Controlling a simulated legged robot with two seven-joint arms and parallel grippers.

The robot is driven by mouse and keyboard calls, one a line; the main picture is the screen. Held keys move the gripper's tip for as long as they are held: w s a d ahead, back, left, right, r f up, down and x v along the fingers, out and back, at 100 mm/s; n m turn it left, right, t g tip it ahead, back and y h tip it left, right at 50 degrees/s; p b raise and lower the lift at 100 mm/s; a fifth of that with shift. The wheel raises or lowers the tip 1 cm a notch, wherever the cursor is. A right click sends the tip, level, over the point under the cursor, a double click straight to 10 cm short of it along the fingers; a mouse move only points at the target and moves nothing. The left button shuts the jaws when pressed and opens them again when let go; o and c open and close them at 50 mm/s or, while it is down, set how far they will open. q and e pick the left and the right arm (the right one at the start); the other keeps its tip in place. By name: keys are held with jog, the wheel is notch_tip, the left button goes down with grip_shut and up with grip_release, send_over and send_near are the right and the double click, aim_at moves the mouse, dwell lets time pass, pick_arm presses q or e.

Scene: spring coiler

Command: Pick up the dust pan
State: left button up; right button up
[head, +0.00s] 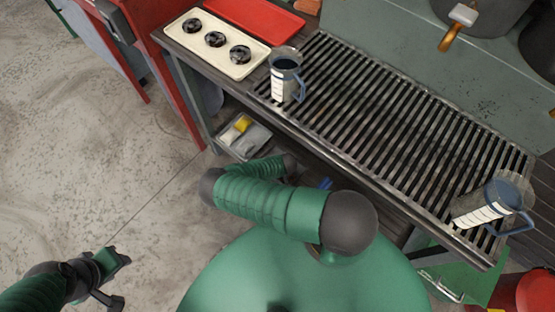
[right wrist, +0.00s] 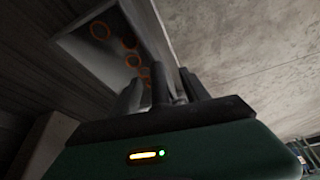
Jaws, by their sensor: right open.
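I cannot make out a dust pan for certain in either view. My right arm reaches under the front edge of the bench in the head view, and its gripper is mostly hidden there. In the right wrist view my right gripper (right wrist: 160,82) has its dark fingers apart, with nothing clearly held. A pale, flat-sided object with orange rings (right wrist: 105,42) lies beyond the fingers; I cannot tell what it is. My left gripper (head: 116,279) is low at the left over the floor, fingers apart and empty.
A slatted metal grill (head: 390,140) tops the bench, with a mug (head: 284,80) and another mug (head: 484,207) on it. A cream tray (head: 257,50) and a red tray (head: 270,12) are at the back. A grey bin (head: 259,137) sits below. The left floor is clear.

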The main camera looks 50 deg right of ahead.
jog(key=shift+x, duration=0.85)
jog(key=shift+r, duration=0.1)
jog(key=shift+c, duration=0.2)
grip_shut()
dwell(0.5)
